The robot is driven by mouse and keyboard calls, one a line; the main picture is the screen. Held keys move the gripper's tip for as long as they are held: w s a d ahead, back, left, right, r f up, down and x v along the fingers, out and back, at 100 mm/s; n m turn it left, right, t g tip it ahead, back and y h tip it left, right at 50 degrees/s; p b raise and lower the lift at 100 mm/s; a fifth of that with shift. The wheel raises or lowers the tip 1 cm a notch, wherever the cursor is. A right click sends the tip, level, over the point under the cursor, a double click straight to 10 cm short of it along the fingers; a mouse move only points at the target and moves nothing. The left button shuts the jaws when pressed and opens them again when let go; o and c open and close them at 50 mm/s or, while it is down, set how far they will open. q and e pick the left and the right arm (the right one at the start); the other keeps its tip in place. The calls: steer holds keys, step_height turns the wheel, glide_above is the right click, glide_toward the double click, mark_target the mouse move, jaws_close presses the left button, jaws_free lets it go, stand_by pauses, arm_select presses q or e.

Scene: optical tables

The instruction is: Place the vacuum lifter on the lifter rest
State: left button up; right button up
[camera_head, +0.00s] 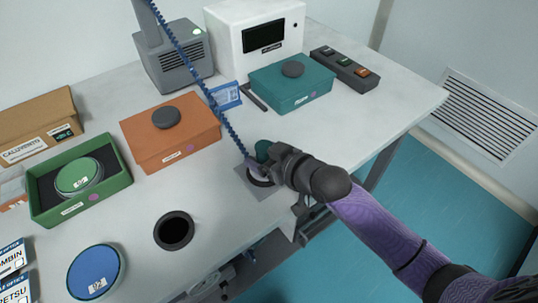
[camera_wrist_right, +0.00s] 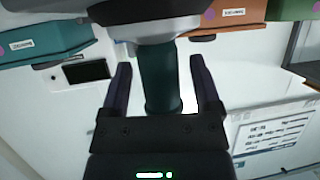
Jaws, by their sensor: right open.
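The vacuum lifter has a teal handle (camera_head: 263,149) with a blue coiled hose running up from it. Its lower part is at the dark ring on the square grey plate of the lifter rest (camera_head: 246,171); my gripper partly hides the contact, so I cannot tell exactly how it is seated. My right gripper (camera_head: 270,158) is at the handle. In the right wrist view, the teal handle (camera_wrist_right: 160,78) stands between the two spread fingers of the gripper (camera_wrist_right: 160,70), with a gap visible on each side. My left gripper is not in view.
An orange box (camera_head: 170,142) and a teal box (camera_head: 300,92), each with a grey disc on top, stand behind. A green tray (camera_head: 110,198), a black ring (camera_head: 174,231) and a blue round container (camera_head: 96,272) are left. The table's front edge is close by the rest.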

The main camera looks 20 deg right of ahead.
steer(key=p+v, duration=0.4)
steer(key=v, duration=0.8)
steer(key=shift+f, duration=0.1)
